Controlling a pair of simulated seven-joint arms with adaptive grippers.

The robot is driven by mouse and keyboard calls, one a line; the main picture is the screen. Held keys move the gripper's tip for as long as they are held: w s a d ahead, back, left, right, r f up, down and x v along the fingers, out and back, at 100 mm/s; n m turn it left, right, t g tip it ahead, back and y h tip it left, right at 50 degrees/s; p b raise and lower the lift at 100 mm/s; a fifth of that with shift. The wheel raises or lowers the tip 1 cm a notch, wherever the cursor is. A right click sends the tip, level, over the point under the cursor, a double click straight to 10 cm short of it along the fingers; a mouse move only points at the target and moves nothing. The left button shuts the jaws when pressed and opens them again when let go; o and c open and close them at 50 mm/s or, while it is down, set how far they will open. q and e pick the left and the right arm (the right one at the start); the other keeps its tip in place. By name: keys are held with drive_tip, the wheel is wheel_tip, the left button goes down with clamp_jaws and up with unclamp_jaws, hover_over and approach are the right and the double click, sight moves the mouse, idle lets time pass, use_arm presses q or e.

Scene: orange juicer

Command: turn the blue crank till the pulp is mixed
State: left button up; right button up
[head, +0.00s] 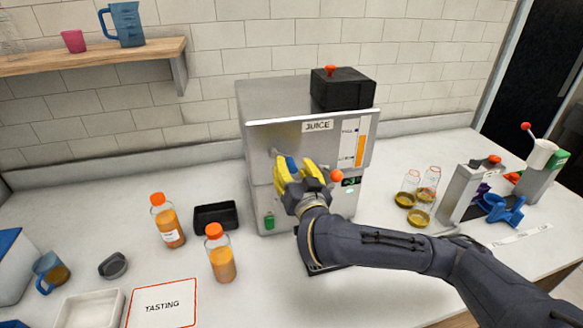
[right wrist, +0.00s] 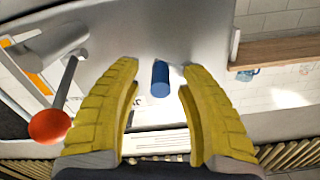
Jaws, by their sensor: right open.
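The juicer (head: 258,130) is a large grey metal machine labelled JUICE in the middle of the counter. A small blue handle (head: 292,164), which looks like the blue crank, is on its front. My right gripper (head: 292,162), with yellow fingers, is open in front of the juicer, around the handle. In the right wrist view the blue handle (right wrist: 160,78) lies between the two finger tips (right wrist: 160,80), with a gap on each side. The gripper and arm hide part of the juicer front. No pulp can be made out. My left gripper is not in view.
Two orange juice bottles (head: 221,258) and a black tray (head: 215,216) stand left of the juicer. Glass jars (head: 428,182) and a grey device with a blue star-shaped part (head: 505,210) are at right. A red-orange ball lever (right wrist: 50,126) is close beside my fingers.

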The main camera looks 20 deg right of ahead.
clamp_jaws()
drive_tip(key=shift+a+f+m, duration=0.15)
drive_tip(key=shift+m, duration=0.25)
idle(0.4)
